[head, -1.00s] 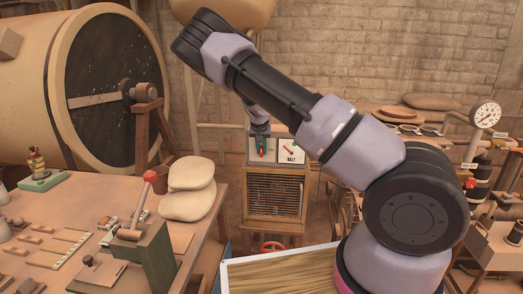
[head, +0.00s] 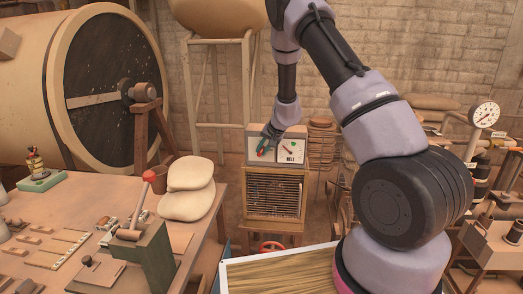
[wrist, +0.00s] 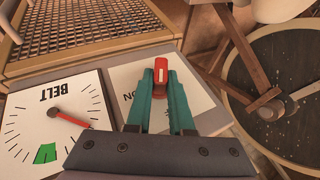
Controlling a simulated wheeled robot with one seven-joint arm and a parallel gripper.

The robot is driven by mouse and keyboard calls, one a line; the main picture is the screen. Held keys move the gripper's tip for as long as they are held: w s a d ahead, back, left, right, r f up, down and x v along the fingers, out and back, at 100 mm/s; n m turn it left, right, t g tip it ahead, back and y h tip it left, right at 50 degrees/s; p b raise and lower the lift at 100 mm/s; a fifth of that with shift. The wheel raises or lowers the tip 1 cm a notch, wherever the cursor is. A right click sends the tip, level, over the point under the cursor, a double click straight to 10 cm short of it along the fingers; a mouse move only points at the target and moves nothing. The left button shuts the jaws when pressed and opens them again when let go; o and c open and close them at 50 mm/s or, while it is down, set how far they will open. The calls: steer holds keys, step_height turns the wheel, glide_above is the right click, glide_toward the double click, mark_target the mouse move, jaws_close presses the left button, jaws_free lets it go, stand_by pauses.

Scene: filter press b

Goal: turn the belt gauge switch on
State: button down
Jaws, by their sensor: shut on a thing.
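The belt gauge (wrist: 55,125) is a white dial marked BELT with a red needle and a green zone; the needle lies outside the green. It also shows in the head view (head: 290,153), on a grey box. Beside it is a white switch plate (wrist: 125,80) with a red switch handle (wrist: 161,68). Part of the word ON shows upside down on the plate in the wrist view. My gripper (wrist: 161,78) has its teal fingers shut on the red handle. The fingers hide the lower part of the handle and some of the plate.
The box stands on a wooden cabinet with a mesh front (head: 273,196). A workbench (head: 205,235) with stacked sacks (head: 190,190) is at the left. A large drum (head: 110,85) stands behind it. A pressure gauge (head: 485,115) and pipework are at the right.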

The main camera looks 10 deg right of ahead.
steer(key=t+y, duration=0.1)
steer(key=y, duration=0.1)
steer(key=m+y, duration=0.1)
steer(key=d+t+y, duration=0.1)
steer(key=y, duration=0.1)
steer(key=shift+s+f+m+t+y, duration=0.1)
steer(key=shift+f+m+t+y, duration=0.2)
steer(key=shift+f, duration=0.05)
steer(key=shift+a+f+m+t+y, duration=0.15)
steer(key=shift+m+t+y, duration=0.3)
steer(key=shift+t+y, duration=0.55)
steer(key=shift+d+f+m+t+y, duration=0.15)
steer(key=shift+m+t+y, duration=0.4)
steer(key=shift+y, duration=0.75)
steer(key=shift+a, duration=0.15)
steer(key=c, duration=0.8)
jaws_free()
steer(key=v, duration=1)
steer(key=shift+s+d+f, duration=0.2)
steer(key=shift+s+d, duration=0.1)
